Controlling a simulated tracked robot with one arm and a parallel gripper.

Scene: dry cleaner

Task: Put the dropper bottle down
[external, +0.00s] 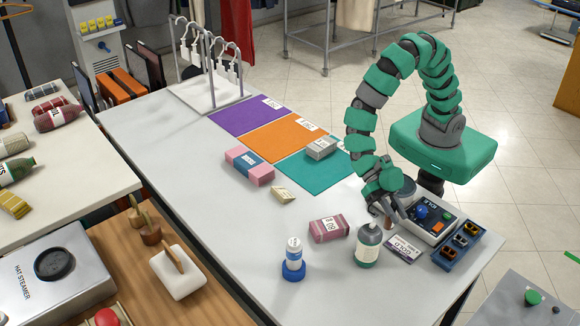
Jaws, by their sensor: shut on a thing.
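My gripper (386,212) is low over the near right part of the white table and shut, its fingers pointing down.
A white-and-blue bottle (293,256) and a pink box (329,229) stand to the left. A labelled card (403,249), a control box (431,219) and a dark blue tray (459,246) crowd the right. The near table front is clear.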

